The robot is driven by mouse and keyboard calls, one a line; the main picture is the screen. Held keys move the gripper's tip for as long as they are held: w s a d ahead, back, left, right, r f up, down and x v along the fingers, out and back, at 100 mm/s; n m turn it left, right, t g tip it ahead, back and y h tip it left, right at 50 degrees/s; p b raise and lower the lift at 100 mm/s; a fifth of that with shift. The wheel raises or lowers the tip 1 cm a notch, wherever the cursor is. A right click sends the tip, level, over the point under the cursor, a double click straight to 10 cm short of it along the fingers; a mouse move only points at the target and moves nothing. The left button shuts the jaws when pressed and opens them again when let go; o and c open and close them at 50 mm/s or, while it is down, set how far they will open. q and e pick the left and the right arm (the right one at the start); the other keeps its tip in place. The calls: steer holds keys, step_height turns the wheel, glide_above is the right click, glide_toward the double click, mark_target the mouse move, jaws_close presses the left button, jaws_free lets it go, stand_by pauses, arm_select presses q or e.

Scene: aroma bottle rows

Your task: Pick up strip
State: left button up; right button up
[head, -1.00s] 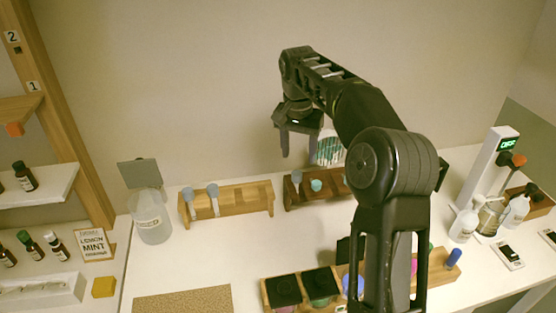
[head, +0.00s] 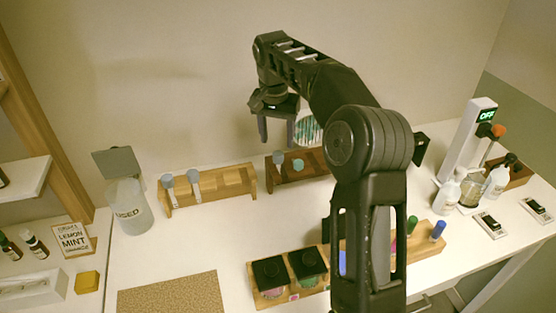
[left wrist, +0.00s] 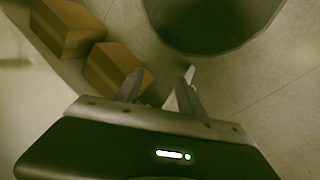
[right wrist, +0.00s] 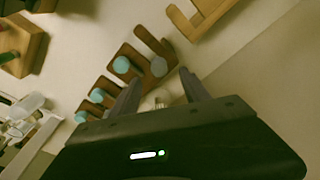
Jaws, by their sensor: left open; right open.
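A holder with white and teal strips (head: 308,129) shows in the head view, just right of my right gripper and partly hidden by my right arm. I cannot make out single strips. My right gripper (head: 276,128) is open, pointing down above the back of the table near the dark wooden rack (head: 275,181). In the right wrist view its open fingers (right wrist: 160,88) have the rack with teal and grey round tops beside them, and nothing is clearly held. My left gripper (left wrist: 159,88) is open in its wrist view, above the floor; the head view does not show it.
A light wooden rack (head: 233,183) holds grey-topped sticks. A jar marked USED (head: 130,212) stands left of it. Black-lidded jars (head: 307,262) sit in front. Cardboard boxes (left wrist: 115,70) and a dark bin (left wrist: 210,22) are near my left gripper. The table's middle is clear.

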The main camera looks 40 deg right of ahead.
mark_target(278, 153)
steer(key=shift+f, duration=0.15)
steer(key=f+p, duration=0.1)
steer(key=f, duration=0.3)
steer(key=shift+d+p, duration=0.2)
steer(key=shift+p, duration=0.1)
steer(key=shift+w+f, duration=0.1)
steer(key=shift+f, duration=0.4)
steer(key=shift+c, duration=0.5)
steer(key=c, duration=1)
steer(key=shift+c, duration=0.2)
steer(key=shift+r, duration=0.1)
